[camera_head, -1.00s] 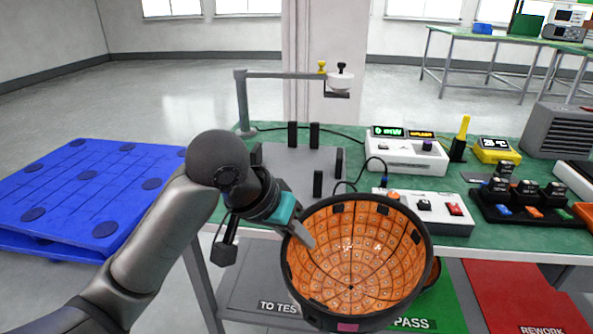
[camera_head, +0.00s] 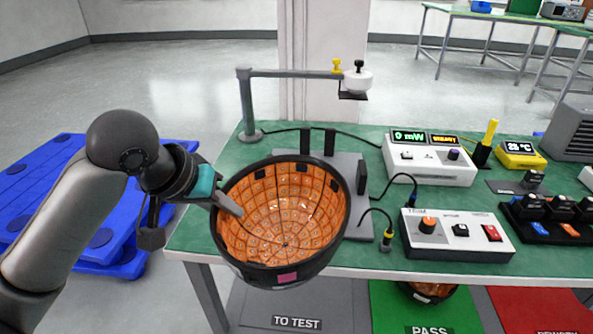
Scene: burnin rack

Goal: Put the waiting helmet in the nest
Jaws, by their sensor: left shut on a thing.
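The helmet (camera_head: 285,225) is a dark bowl with its open side towards me, lined with orange cells, and a pink tag on its lower rim. My left gripper (camera_head: 226,202) is shut on the helmet's left rim and holds it over the table's front edge. The nest (camera_head: 349,163) is a grey plate with black upright posts on the green table. The helmet hides most of the nest. I cannot tell how far above the nest the helmet is. My right gripper is not in view.
A post with a horizontal arm carries a white sensor head (camera_head: 357,80) behind the nest. A power meter (camera_head: 428,158) and a switch box (camera_head: 455,235) stand to the right, with cables near the nest. Another helmet (camera_head: 430,292) sits below on the green PASS area.

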